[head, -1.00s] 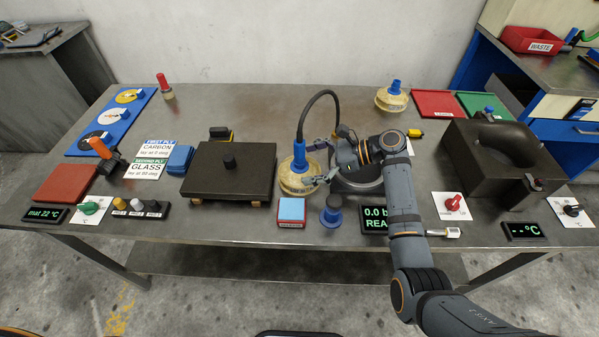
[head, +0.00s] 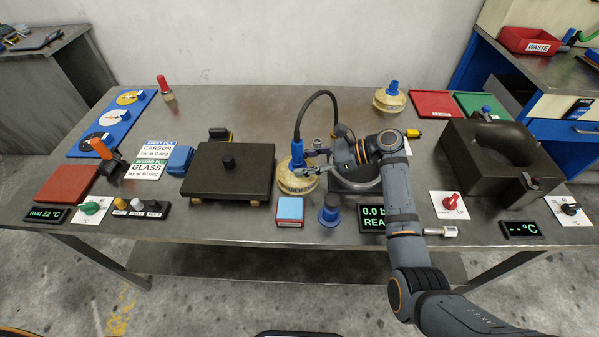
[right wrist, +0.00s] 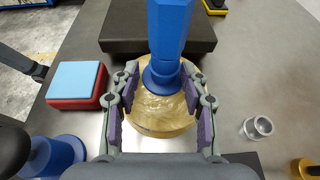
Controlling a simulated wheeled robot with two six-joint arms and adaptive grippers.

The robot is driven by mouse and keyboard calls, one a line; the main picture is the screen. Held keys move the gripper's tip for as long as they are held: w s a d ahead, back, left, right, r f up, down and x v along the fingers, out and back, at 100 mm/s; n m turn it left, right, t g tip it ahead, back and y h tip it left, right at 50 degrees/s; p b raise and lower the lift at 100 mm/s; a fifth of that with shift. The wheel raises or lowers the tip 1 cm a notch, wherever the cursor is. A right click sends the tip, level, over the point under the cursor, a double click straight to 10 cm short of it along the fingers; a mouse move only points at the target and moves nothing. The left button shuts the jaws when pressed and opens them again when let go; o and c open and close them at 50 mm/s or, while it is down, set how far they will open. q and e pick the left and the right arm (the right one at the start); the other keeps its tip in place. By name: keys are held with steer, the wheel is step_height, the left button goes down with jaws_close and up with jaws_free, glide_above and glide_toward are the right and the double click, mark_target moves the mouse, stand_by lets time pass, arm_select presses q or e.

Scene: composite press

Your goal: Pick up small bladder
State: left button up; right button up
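The bladder in the middle of the bench (head: 297,184) is a round cream bag with a blue neck and a black hose. In the right wrist view this bladder (right wrist: 158,113) lies under my right gripper. My right gripper (head: 313,161) reaches in from the right, one finger on each side of the blue neck. In the right wrist view the gripper (right wrist: 159,78) looks open, with a narrow gap beside the neck. A second cream bladder with a blue cap (head: 390,98) stands at the back right. I cannot read which is labelled small. My left gripper is out of view.
A dark plate (head: 230,180) lies left of the bladder. A blue-topped red block (head: 290,211) and a blue knob (head: 331,211) stand in front. The pressure display (head: 374,219) and a dark mould (head: 503,158) are to the right. The back middle is clear.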

steer(key=shift+s+f, duration=0.15)
steer(key=shift+f, duration=0.45)
jaws_close()
steer(key=shift+r, duration=0.55)
steer(key=shift+w+a+r, duration=0.15)
steer(key=shift+w+r, duration=0.05)
steer(key=shift+r, duration=0.35)
steer(key=shift+w+a+r, duration=0.1)
steer(key=shift+w+r, duration=0.05)
steer(key=shift+r, duration=0.35)
steer(key=s+r+p, duration=0.2)
steer(key=s+r, duration=0.8)
steer(key=s, duration=0.4)
steer(key=shift+d, duration=0.15)
